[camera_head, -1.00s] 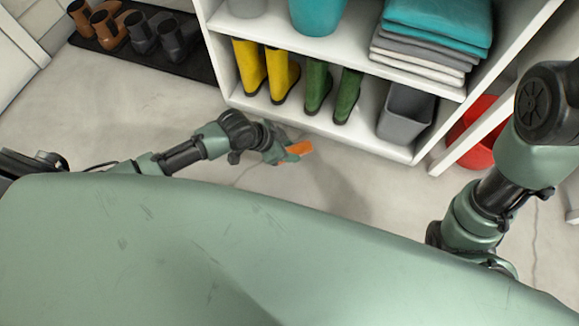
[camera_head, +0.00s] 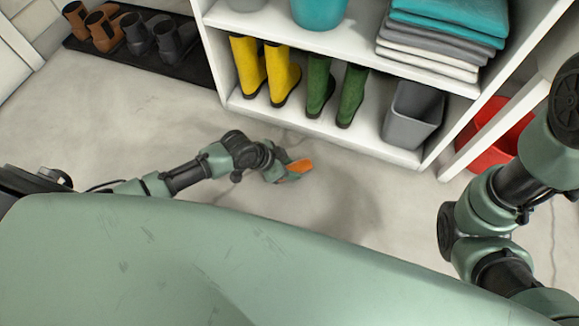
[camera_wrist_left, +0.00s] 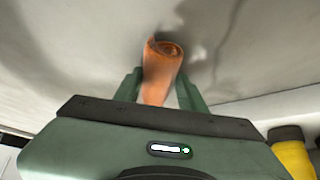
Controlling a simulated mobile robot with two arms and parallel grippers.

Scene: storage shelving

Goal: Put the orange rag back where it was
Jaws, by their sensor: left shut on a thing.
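The orange rag (camera_head: 301,165) is held by my left gripper (camera_head: 287,170) over the floor in front of the shelving. In the left wrist view the rag (camera_wrist_left: 161,68) looks rolled up. It sits between the two green fingers of the left gripper (camera_wrist_left: 158,90), which are shut on it. The rag is apart from the shelf. My right arm shows at the right of the head view, but its gripper is not visible.
The white shelf unit (camera_head: 353,45) holds yellow boots (camera_head: 248,65), green boots (camera_head: 350,95) and a grey bin (camera_head: 411,115) on its bottom shelf. Folded cloths (camera_head: 440,40) lie above. A red bucket (camera_head: 497,135) stands at right. Shoes on a black mat (camera_head: 190,62) are at back left.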

